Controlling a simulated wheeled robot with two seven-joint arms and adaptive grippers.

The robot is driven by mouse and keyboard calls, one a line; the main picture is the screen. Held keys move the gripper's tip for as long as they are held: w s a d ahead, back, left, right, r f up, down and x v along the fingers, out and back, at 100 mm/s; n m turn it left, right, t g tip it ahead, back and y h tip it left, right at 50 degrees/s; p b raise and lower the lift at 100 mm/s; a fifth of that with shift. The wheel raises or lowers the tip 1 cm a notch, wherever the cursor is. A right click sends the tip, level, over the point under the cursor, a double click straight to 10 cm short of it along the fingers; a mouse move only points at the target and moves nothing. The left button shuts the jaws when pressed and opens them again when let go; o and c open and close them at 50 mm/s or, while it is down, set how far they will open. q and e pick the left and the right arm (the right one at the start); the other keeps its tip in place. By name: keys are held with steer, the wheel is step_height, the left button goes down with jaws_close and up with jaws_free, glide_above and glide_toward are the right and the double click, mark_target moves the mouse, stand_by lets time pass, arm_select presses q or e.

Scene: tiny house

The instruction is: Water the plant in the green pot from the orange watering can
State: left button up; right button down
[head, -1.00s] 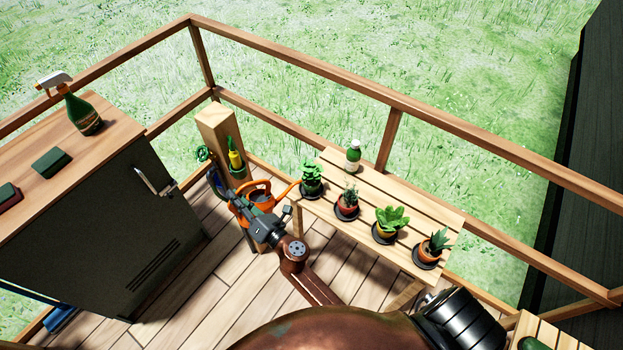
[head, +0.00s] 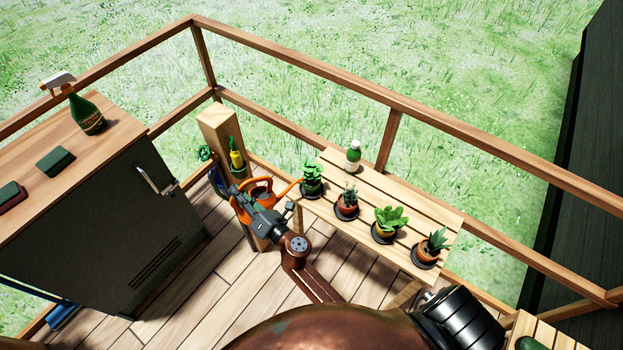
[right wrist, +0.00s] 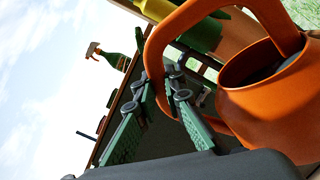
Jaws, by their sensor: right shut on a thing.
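The orange watering can (head: 264,187) is beside the wooden post, its spout pointing right toward the plant bench. My right gripper (head: 236,196) is shut on its handle. In the right wrist view the curved handle of the can (right wrist: 262,118) runs between the fingers of the gripper (right wrist: 165,92). I cannot tell how high the can is off the deck. The leafy plant (head: 312,170) at the bench's left end stands in a dark pot (head: 312,188) that looks green; the spout tip is close to its left. My left gripper is not in view.
The slatted bench (head: 350,228) also holds plants in a red pot (head: 347,204), a yellow pot (head: 384,231) and an orange pot (head: 428,250), and a bottle (head: 353,157). The post (head: 222,135) and a dark cabinet (head: 120,210) stand left. A railing (head: 400,100) closes the deck.

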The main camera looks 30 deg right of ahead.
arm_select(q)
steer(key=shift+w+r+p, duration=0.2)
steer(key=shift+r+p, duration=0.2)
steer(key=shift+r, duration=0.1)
arm_select(e)
steer(key=shift+d+r, duration=0.2)
steer(key=shift+r, duration=0.55)
arm_select(q)
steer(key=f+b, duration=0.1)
steer(key=b, duration=0.1)
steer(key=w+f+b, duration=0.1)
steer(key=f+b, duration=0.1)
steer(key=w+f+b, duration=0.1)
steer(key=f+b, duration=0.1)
steer(key=b, duration=0.1)
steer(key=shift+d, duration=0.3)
arm_select(e)
steer(key=a+f+n, duration=0.4)
steer(key=a+f, duration=0.2)
steer(key=f, duration=0.5)
steer(key=shift+a+g, duration=0.35)
steer(key=shift+g, duration=0.05)
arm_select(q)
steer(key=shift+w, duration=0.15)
arm_select(e)
steer(key=shift+r, duration=0.1)
